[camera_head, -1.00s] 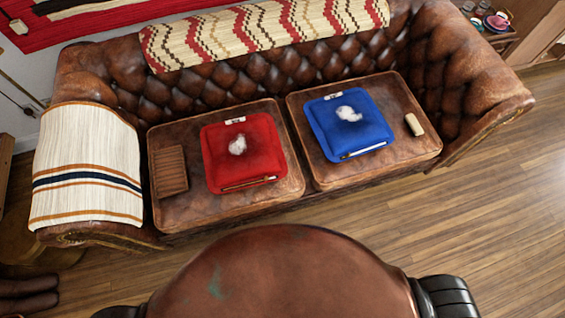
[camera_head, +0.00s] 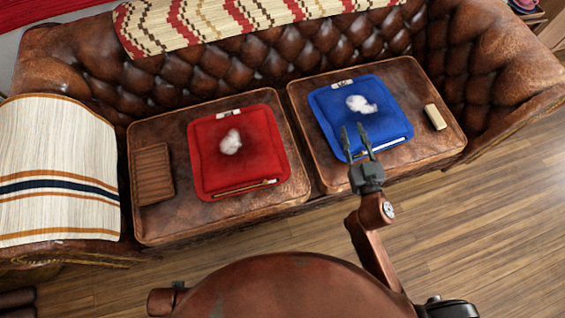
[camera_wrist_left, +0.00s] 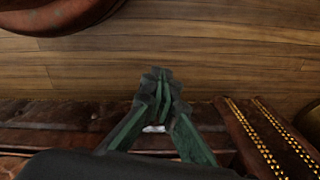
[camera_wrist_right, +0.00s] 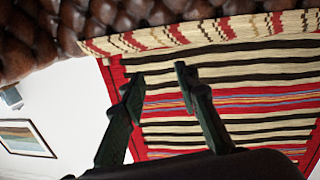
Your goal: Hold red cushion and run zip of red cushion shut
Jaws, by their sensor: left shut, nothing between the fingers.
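The red cushion (camera_head: 205,165) lies flat on the left seat of the sofa, with a tuft of white stuffing (camera_head: 231,142) on it. Its zip (camera_head: 243,188) runs along the front edge; the slider is too small to make out. My right gripper (camera_head: 354,128) is open and empty, in front of the blue cushion in the picture and right of the red one. In the right wrist view its fingers (camera_wrist_right: 158,76) stand apart, facing the wall hanging. My left gripper (camera_wrist_left: 157,76) is shut and empty in the left wrist view; the head view does not show it.
The blue cushion (camera_head: 325,97) with white stuffing lies on the right seat, a small beige block (camera_head: 435,117) beside it. A brown slatted pad (camera_head: 153,174) lies left of the red cushion. A striped blanket (camera_head: 58,155) covers the left armrest. Wooden floor (camera_head: 480,215) is clear at right.

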